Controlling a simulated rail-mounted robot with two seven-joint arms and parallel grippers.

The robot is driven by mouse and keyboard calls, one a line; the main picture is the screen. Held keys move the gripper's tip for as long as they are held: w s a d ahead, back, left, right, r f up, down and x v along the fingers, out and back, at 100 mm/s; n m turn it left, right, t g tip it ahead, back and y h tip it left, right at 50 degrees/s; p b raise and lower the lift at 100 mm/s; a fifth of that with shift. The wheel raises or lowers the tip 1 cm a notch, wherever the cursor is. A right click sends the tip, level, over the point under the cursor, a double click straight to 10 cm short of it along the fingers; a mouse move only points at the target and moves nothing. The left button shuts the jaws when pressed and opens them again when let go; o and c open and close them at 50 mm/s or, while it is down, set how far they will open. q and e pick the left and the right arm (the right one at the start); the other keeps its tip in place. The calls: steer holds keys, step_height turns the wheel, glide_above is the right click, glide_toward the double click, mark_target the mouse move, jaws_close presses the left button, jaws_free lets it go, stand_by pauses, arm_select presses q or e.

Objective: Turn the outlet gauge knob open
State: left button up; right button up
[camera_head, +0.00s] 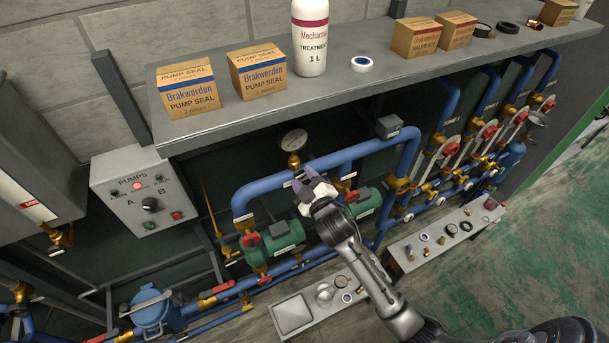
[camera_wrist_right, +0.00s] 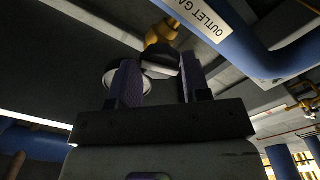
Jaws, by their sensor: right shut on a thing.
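The outlet gauge knob (camera_wrist_right: 160,55) shows in the right wrist view as a small dark knob with a pale face, beside a brass fitting (camera_wrist_right: 162,31). My right gripper (camera_wrist_right: 158,66) has its two purple-padded fingers on either side of it and is shut on it. In the head view, my right gripper (camera_head: 307,178) is at the blue pipe below the round gauge (camera_head: 293,139), and it hides the knob. A blue pipe with a white "OUTLET GA..." label (camera_wrist_right: 215,20) runs close by in the wrist view. My left gripper is not in view.
A grey shelf (camera_head: 350,85) with boxes and a white bottle (camera_head: 310,38) overhangs the pipes. Green pumps (camera_head: 273,243) sit below my right gripper. A pump control box (camera_head: 143,200) is at the left. A low bench (camera_head: 293,313) with small parts stands in front.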

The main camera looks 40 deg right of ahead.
steer(key=shift+n, duration=0.7)
steer(key=shift+p, duration=0.3)
steer(key=shift+r+n+p, duration=0.15)
steer(key=shift+n+p, duration=0.35)
steer(key=shift+n, duration=0.5)
steer(key=shift+n+p, duration=0.45)
steer(key=shift+n, duration=0.85)
